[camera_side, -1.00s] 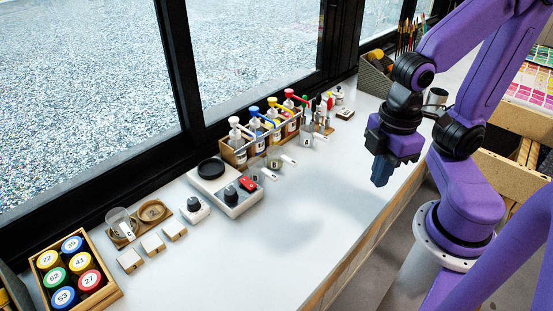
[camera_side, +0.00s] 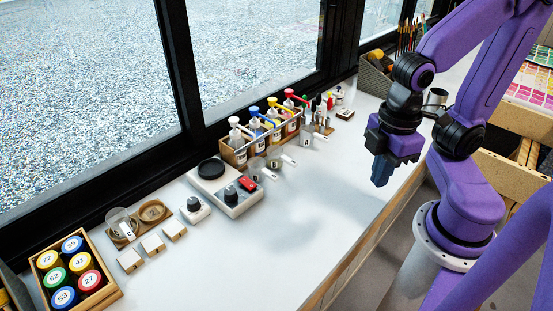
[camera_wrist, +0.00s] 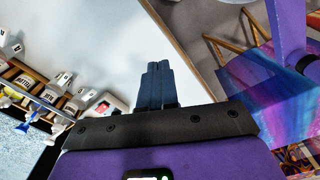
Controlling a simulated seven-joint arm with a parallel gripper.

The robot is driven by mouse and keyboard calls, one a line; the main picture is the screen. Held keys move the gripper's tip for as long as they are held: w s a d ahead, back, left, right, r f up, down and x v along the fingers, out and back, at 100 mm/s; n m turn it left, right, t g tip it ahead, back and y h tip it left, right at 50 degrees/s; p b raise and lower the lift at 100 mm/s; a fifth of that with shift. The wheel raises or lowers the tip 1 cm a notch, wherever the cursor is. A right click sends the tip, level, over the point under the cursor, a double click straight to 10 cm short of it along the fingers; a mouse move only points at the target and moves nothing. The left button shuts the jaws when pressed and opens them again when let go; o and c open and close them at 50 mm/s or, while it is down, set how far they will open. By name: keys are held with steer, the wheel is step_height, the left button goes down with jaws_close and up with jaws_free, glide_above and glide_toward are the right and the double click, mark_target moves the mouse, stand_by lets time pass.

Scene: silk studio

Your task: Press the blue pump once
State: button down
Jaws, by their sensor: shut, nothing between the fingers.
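The blue pump (camera_side: 255,111) tops one of several bottles in a wooden rack at the window side of the bench, between a white pump (camera_side: 234,122) and a yellow pump (camera_side: 273,103). My gripper (camera_side: 380,180) is shut and empty, pointing down over the bench's front edge, well to the right of the rack and apart from it. In the wrist view, its two fingers (camera_wrist: 157,68) lie side by side.
A stirrer plate (camera_side: 241,203) with a black disc stands left of the rack. Small cups with white tags (camera_side: 288,159) stand in front of the rack. A box of numbered jars (camera_side: 106,292) is at the lower left.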

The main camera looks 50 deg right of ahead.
steer(key=w+a+r+m, duration=0.2)
steer(key=w+a+m, duration=0.1)
steer(key=w+m, duration=0.65)
steer(key=w+a+r+m, duration=0.15)
steer(key=w+m, duration=0.45)
steer(key=w, duration=0.7)
steer(key=w+d+m, duration=0.1)
steer(key=w+m, duration=0.1)
steer(key=w, duration=0.1)
steer(key=w+d+m, duration=0.1)
steer(key=w+m, duration=0.2)
steer(key=w, duration=0.1)
steer(key=w+d+f+m, duration=0.1)
steer(key=w+m, duration=0.1)
steer(key=w, duration=0.1)
steer(key=shift+w, duration=0.25)
steer(key=w+d+m, duration=0.2)
steer(key=w+d+f+m, duration=0.1)
steer(key=w+d+m, duration=0.1)
steer(key=w+m, duration=0.1)
steer(key=w+d+m, duration=0.2)
steer(key=d, duration=0.1)
steer(key=shift+w+f+m, duration=0.25)
steer(key=shift+w, duration=0.05)
steer(key=shift+w+d+f+m, duration=0.1)
steer(key=shift+w+d+m, duration=0.2)
steer(key=shift+d, duration=0.1)
steer(key=shift+f, duration=0.1)
